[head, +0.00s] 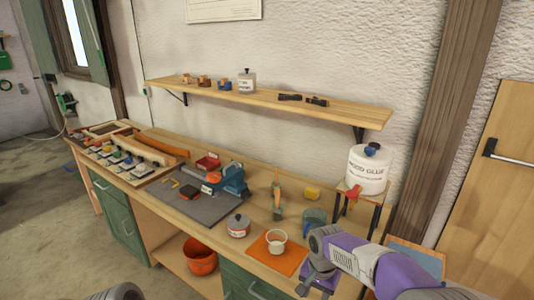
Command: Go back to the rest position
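My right arm comes in from the lower right, over the front right of the workbench (205,215). My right gripper (318,281) points down near the bench's front edge, right of an orange mat (292,266) with a white cup (276,241) on it. Its fingers are small and partly cut by the view, so I cannot tell if they are open or hold anything. Only a rounded grey part of my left arm shows at the bottom left edge; my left gripper is out of view.
A wood glue tank (367,170) sits on a stand at right. A blue vise (233,179), a lidded tin (239,226) and bent laths (140,149) are on the bench. A wall shelf (270,98) hangs above.

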